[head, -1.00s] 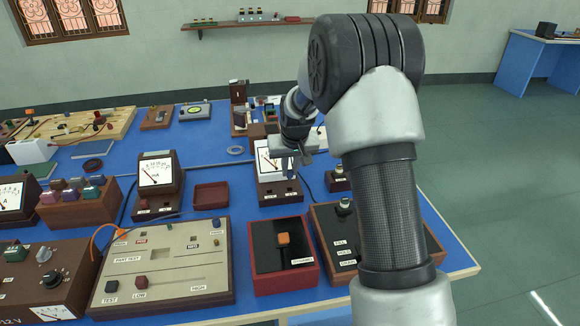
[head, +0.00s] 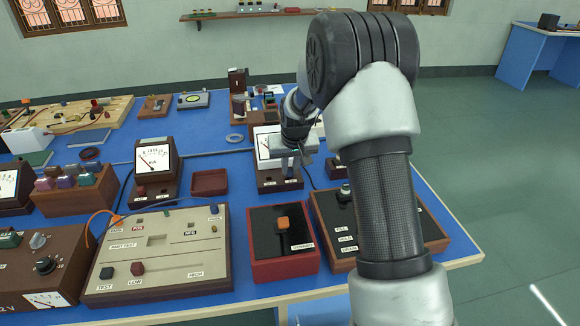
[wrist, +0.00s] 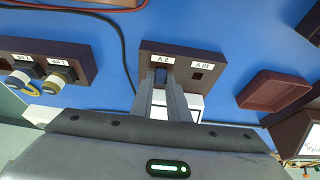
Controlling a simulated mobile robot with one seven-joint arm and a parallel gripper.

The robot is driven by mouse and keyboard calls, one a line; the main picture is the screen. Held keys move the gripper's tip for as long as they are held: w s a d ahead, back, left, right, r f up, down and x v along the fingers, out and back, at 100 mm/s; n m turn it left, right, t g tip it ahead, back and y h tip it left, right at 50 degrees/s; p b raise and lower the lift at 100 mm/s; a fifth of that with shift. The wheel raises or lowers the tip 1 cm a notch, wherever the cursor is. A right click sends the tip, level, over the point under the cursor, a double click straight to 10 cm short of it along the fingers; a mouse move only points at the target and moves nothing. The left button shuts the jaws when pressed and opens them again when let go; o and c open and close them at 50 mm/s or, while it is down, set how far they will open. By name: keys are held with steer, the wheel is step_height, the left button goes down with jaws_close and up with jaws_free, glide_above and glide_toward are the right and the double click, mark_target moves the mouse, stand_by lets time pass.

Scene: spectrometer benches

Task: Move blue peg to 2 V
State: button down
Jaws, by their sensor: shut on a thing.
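My gripper (wrist: 162,84) is shut on the blue peg (wrist: 160,76), which shows as a small dark blue piece between the fingertips in the wrist view. The fingertips are over the brown meter base (wrist: 177,53), directly at its 2 V label (wrist: 161,59). The 2 V socket itself is hidden by the peg and fingers, so I cannot tell how deep the peg sits. The 10 V socket (wrist: 196,76) beside it is empty. In the head view my gripper (head: 290,166) is in front of the white-faced meter (head: 264,146).
A red-brown tray (wrist: 274,90) lies to one side of the meter base. On the other side is a brown block with several terminals (wrist: 45,65). A black cable (wrist: 122,45) runs across the blue bench. A red box with an orange knob (head: 283,224) stands nearer.

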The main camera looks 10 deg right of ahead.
steer(key=c, duration=1.6)
jaws_free()
steer(key=shift+r, duration=0.1)
steer(key=shift+p+v, duration=1.15)
steer(key=shift+v, duration=7.45)
steer(key=shift+s, duration=0.15)
